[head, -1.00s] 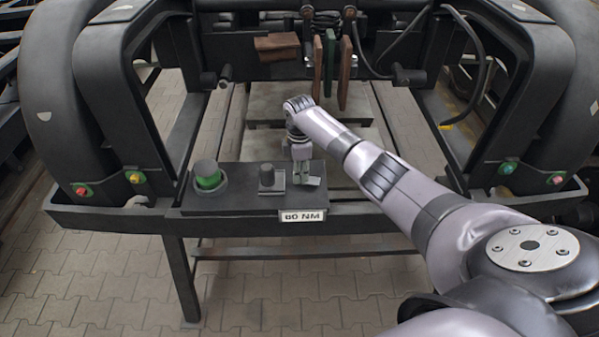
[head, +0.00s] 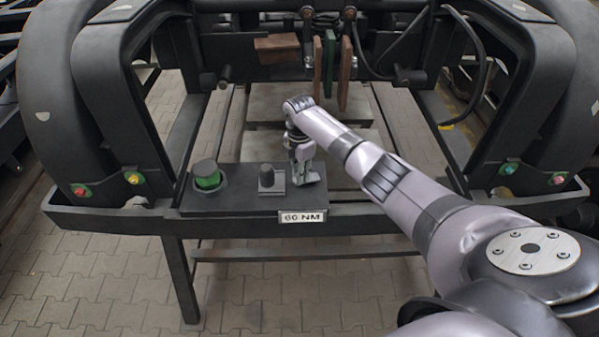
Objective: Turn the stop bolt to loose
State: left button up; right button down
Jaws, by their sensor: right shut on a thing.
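My right gripper (head: 303,180) points down at the right end of the dark bench plate (head: 235,205), just above the 60 NM label (head: 303,216). It is shut on a small part that I take to be the stop bolt; the fingers hide most of it. I cannot read its loose or tight position. My left gripper is not in view.
Brown and green slabs (head: 330,70) hang behind. Dark bogie frames flank both sides.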

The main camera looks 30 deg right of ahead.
jog(key=shift+r, duration=0.1)
jog(key=c, duration=1.5)
grip_release()
jog(key=shift+o, duration=0.2)
notch_tip(320, 180, up, 12)
